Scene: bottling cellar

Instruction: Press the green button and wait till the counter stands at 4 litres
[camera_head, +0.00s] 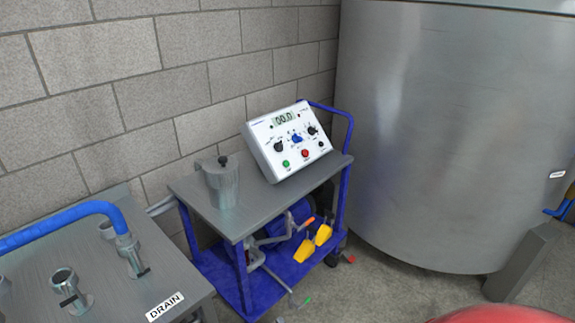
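The white control box (262,140) stands on the grey top of a blue-framed trolley, its face tilted up. Its counter display (285,119) seems to read 00.0. The green button (285,164) is at the lower left of the face and nothing touches it. A red button (305,153) is to its right. Black knobs (279,147) and a blue part (297,138) sit above the buttons. Neither of my grippers is recognisable in the head view.
A metal jug (222,185) stands left of the box on the trolley top (255,205). A bench (150,277) with pipe stubs, a blue hose (70,214) and a DRAIN label is at lower left. A large steel tank (440,130) fills the right.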

